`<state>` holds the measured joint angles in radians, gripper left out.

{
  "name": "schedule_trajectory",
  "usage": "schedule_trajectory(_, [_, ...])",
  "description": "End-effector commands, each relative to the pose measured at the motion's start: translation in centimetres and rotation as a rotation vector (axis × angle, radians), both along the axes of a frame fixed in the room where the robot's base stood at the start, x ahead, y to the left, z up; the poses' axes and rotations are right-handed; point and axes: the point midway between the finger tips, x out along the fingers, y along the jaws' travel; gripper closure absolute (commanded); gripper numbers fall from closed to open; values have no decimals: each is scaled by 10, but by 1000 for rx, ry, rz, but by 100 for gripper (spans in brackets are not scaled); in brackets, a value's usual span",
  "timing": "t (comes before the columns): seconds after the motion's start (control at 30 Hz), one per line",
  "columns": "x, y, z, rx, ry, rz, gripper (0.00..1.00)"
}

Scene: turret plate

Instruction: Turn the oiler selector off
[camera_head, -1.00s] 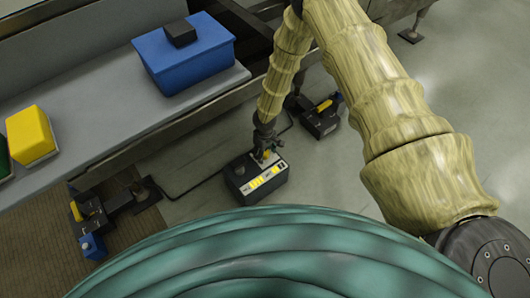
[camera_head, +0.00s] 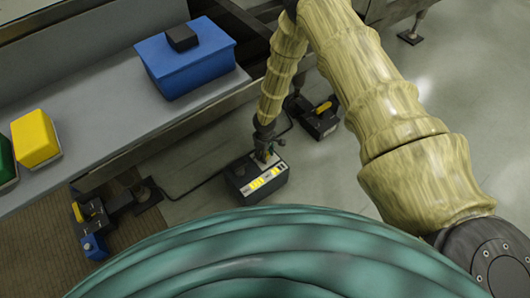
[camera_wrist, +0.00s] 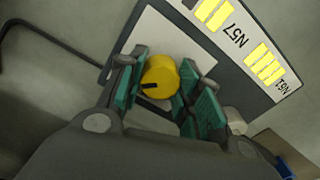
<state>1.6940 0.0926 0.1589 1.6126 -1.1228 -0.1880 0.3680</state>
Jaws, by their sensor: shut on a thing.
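The selector is a round yellow knob (camera_wrist: 160,77) with a black mark, on a pale panel of a dark box. The black mark points to the left in the wrist view. The box (camera_head: 243,191) stands low beside the bench in the head view, with lit yellow label patches on its top. My gripper (camera_wrist: 158,82) has its green-padded fingers on both sides of the knob and is shut on it. In the head view my gripper (camera_head: 265,153) reaches down onto the box top and hides most of the knob.
A similar dark unit with a yellow handle (camera_head: 323,107) stands behind to the right. Another with a yellow lever and blue block (camera_head: 94,246) is at lower left. The grey bench (camera_head: 100,120) carries blue and yellow boxes. A thin dark cable (camera_head: 190,193) runs along the floor.

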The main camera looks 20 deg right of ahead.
Motion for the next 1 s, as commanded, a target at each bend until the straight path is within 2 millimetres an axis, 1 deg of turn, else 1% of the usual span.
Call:
schedule_trajectory(0.03, [1, -1, 2, -2, -1, 39, 90])
schedule_trajectory(0.6, [1, -2, 1, -1, 0, 561, 90])
schedule_trajectory(0.8, [0, -2, 0, -2, 1, 701, 90])
schedule_trajectory(1.0, [1, -2, 0, -2, 1, 793, 90])
